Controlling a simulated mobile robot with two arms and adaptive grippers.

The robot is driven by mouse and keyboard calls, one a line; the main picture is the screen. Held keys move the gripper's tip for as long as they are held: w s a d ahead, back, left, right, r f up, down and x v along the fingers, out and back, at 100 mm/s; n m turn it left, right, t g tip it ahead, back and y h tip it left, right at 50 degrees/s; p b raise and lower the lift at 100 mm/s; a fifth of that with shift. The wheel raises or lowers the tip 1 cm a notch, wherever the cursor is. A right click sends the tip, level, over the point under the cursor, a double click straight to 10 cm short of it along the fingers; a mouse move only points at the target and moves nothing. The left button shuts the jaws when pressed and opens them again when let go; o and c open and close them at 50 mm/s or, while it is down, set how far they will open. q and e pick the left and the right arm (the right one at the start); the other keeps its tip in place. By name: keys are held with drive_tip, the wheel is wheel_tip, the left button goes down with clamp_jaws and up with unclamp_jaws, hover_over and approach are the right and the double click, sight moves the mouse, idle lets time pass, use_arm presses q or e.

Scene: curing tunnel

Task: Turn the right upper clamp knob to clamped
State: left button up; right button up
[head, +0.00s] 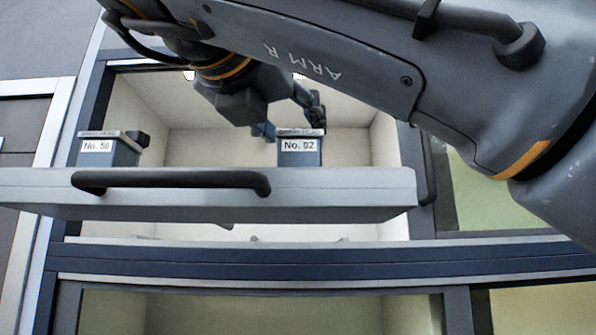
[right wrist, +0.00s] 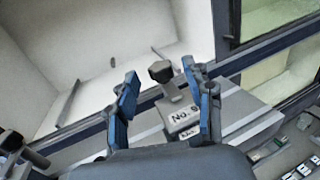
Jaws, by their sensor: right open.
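The right clamp block (head: 300,153), labelled No. 02, stands on the light grey shelf front at the right. Its dark faceted clamp knob (right wrist: 160,72) shows in the right wrist view, on a stem above the pale labelled top plate (right wrist: 182,117). My right gripper (right wrist: 160,78) is open, its blue fingers on either side of the knob in that view. I cannot tell whether they touch it. In the head view the gripper (head: 287,118) is above and behind the block, partly hidden by my arm. My left gripper is not in view.
A second clamp block (head: 110,152), labelled No. 50, stands at the left with its dark knob (head: 138,138). A dark bar handle (head: 170,180) juts from the shelf front (head: 345,190). Pale chamber walls (head: 215,142) enclose the space behind. Dark frame rails (head: 320,262) run below.

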drive_tip(key=v, duration=0.8)
drive_tip(key=shift+s, duration=0.15)
drive_tip(key=shift+a, duration=0.1)
